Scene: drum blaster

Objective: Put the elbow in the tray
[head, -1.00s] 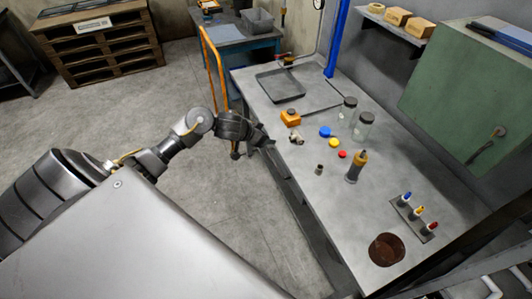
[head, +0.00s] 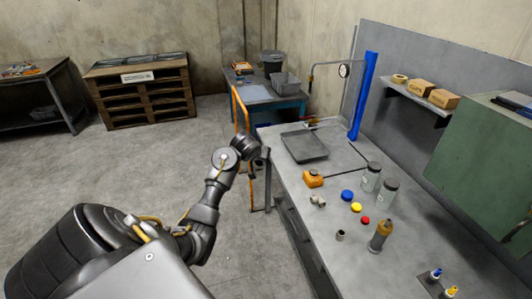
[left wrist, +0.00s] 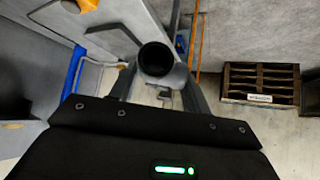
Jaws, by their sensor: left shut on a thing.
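My left gripper (head: 264,153) is at the left edge of the workbench, to the left of the tray, mostly hidden by my own wrist in the head view. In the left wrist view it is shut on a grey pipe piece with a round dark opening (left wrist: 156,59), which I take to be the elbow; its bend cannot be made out. The tray (head: 304,147) is shallow, dark grey and looks empty, lying on the far part of the bench. My right gripper is not in view.
A blue post (head: 363,95) rises behind the tray. An orange handrail (head: 239,120) stands left.

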